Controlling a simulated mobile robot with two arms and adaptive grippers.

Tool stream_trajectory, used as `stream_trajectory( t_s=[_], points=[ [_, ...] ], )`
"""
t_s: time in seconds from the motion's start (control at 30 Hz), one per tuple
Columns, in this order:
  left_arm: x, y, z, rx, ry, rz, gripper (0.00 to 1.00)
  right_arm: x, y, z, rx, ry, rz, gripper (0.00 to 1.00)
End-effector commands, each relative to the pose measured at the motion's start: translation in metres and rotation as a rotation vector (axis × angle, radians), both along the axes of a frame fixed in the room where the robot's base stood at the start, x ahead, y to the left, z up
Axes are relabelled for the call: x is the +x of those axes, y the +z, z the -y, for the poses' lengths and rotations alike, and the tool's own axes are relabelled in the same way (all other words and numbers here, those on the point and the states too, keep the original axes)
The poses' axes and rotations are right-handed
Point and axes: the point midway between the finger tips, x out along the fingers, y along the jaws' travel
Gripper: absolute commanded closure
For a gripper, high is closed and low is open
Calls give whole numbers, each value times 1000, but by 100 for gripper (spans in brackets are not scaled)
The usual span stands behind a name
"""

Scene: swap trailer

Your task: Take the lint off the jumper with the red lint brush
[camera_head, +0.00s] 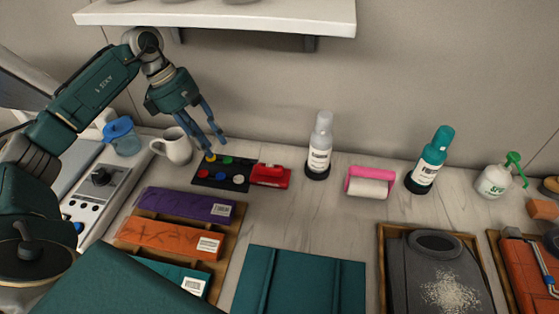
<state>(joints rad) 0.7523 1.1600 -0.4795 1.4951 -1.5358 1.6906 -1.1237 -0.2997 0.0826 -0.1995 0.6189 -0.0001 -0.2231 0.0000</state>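The grey jumper (408,283) lies folded in a wooden tray (381,262) at the lower right, with a patch of white lint (450,291) on its front. A small red object with a dark part, which looks like the red lint brush (270,176), lies on the counter right of a black tray of coloured discs. My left gripper (216,147) points down above the back of that black tray, left of and behind the red brush. Its two blue fingers are apart with nothing between them. My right gripper is not in view.
The black tray (206,184) sits behind purple, orange and teal folded cloths (168,238). A white mug (176,147) stands left of my gripper. Bare counter (330,220) lies mid-picture.

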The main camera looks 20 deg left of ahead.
Motion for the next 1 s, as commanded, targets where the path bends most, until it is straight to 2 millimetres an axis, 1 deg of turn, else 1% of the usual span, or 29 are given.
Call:
stream_trajectory(
  t_s=[0.07,0.17,0.4,0.5,0.6,0.7,0.83,1.0],
  points=[
    [1,1,7,-1,-4,0,68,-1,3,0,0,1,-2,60],
    [5,3,23,-2,-7,-1,68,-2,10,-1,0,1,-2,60],
    [19,4,75,-3,-7,0,68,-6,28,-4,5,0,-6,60],
    [24,4,94,-3,-5,1,68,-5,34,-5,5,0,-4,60],
    [28,3,107,-2,-3,1,68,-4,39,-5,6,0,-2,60],
    [29,1,114,-2,-2,0,68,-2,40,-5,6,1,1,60],
    [30,-2,117,0,-1,-1,68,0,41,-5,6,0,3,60],
    [31,-19,125,-2,-2,-4,68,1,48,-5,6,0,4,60]
  ],
)
